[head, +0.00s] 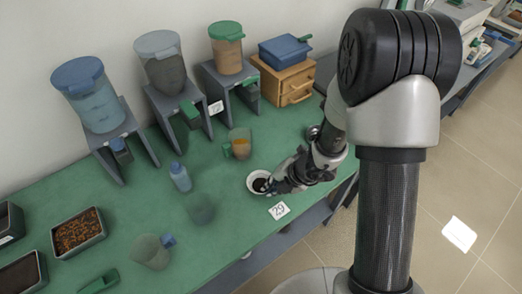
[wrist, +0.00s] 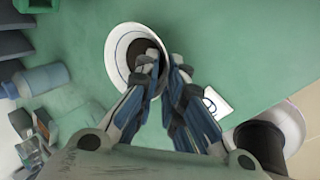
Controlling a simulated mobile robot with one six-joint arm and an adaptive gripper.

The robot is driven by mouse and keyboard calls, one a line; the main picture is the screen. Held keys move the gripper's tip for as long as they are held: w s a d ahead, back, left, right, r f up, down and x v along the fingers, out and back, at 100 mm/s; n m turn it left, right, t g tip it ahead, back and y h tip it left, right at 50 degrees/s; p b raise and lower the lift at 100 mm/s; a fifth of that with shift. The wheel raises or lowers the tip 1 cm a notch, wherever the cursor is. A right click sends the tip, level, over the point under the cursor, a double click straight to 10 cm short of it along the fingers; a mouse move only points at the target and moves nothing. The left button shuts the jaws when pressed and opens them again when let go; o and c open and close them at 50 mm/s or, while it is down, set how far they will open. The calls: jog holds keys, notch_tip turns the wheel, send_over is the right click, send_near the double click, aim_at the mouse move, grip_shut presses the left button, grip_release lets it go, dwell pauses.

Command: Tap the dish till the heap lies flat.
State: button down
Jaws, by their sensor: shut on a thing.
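A small white dish (head: 251,184) with a dark heap (head: 260,185) in it is on the green bench near its front edge. In the wrist view the dish (wrist: 117,62) is at upper centre, and the dark heap (wrist: 139,48) is partly covered by a finger. My gripper (wrist: 165,62) is shut on the dish's rim, one finger over the inside and the other outside the wall. In the head view my gripper (head: 271,184) reaches the dish from the right. I cannot tell how flat the heap lies or whether the dish is slightly raised.
Lidded hoppers on stands (head: 166,72) line the wall. A tray of brown grains (head: 77,232) is far left.

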notch_tip(320, 180, down, 3)
jog(key=shift+r+b, duration=0.15)
jog(key=shift+b, duration=0.6)
jog(key=shift+r+p, duration=2.2)
jog(key=shift+f, duration=0.1)
jog(key=shift+r+p, duration=0.35)
jog(key=shift+p, duration=0.15)
jog(key=shift+f, duration=0.2)
